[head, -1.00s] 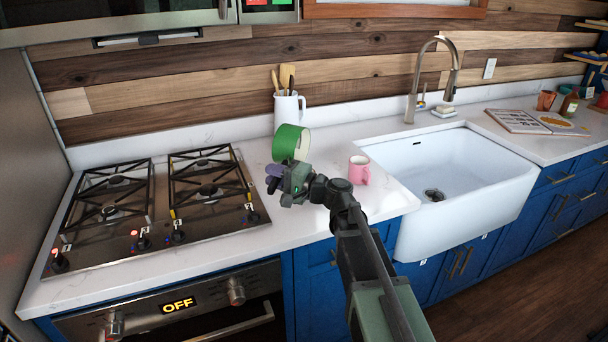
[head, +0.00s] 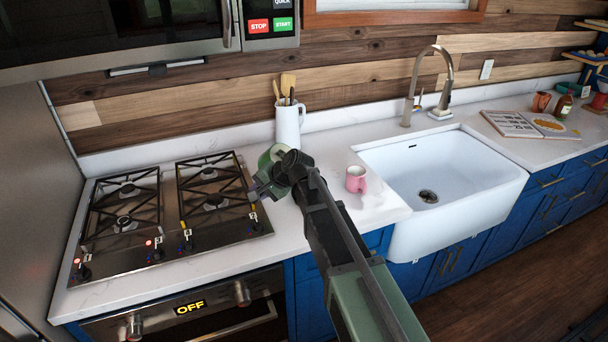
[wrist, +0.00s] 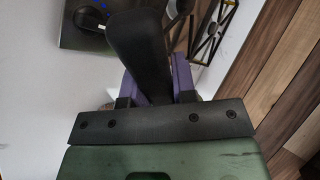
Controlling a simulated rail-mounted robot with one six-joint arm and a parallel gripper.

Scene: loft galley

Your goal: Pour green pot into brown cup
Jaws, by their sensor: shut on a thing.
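The green pot (head: 268,156) is up above the counter left of the pink mug, partly hidden behind my arm in the head view. My gripper (head: 262,188) is shut on its handle. In the wrist view the black handle (wrist: 140,55) sits between the purple fingers of my gripper (wrist: 157,88); the pot's body cannot be made out there. I cannot see what is in the pot. A brown cup (head: 541,101) stands upright on the far right counter, beyond the sink and beside a bottle.
A pink mug (head: 356,180) stands on the counter left of the sink (head: 450,170). A white pitcher (head: 288,125) with utensils stands behind the pot. The stove (head: 165,215) is at left. An open book (head: 528,124) lies near the brown cup. A tall faucet (head: 445,75) rises behind the sink.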

